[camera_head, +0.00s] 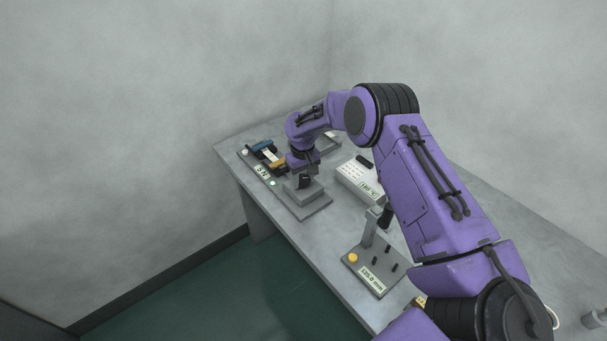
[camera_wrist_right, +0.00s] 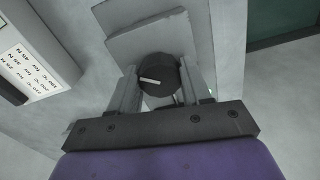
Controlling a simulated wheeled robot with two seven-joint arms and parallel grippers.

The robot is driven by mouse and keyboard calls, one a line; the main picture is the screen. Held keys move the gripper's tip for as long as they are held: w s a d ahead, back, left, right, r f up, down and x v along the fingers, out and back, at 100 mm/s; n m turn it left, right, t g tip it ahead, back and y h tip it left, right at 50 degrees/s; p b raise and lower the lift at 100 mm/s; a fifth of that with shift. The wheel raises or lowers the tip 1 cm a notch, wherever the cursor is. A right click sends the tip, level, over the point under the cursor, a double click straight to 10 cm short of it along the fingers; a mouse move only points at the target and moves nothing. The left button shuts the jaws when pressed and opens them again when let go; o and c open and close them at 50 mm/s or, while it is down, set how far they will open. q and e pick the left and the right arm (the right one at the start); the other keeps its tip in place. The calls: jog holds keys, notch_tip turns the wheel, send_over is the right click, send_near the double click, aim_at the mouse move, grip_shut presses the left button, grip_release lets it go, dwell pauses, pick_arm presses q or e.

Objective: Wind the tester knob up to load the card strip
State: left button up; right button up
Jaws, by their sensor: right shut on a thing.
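The tester (camera_head: 320,207) is a grey plate with a raised block on the bench, and a black knob (camera_head: 304,182) stands on that block. In the right wrist view the round knob (camera_wrist_right: 158,92) shows a white pointer line slanting slightly, between my two fingers. My right gripper (camera_head: 309,172) reaches down over the block and is shut on the knob. A pale strip, probably the card strip (camera_head: 268,154), lies between a blue part and a yellow-orange part behind the gripper; its bend cannot be made out. My left gripper is not in view.
A small display (camera_head: 262,171) and a lit green lamp (camera_head: 272,183) are left of the knob. A white labelled box (camera_head: 355,182) stands to the right. A grey panel (camera_head: 376,272) with pegs, post and yellow button is nearer. The bench's left edge runs close by.

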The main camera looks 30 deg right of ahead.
aim_at(303, 179)
jog(key=shift+s+a+f+m, duration=0.1)
jog(key=shift+s+f+m, duration=0.1)
jog(key=shift+m, duration=0.8)
jog(key=o, duration=1.1)
jog(key=shift+c, duration=0.2)
jog(key=shift+w+p, duration=0.15)
jog(key=shift+p, duration=0.15)
jog(key=shift+r, duration=0.25)
notch_tip(303, 179, up, 10)
jog(key=b, duration=0.2)
jog(key=shift+b, duration=0.3)
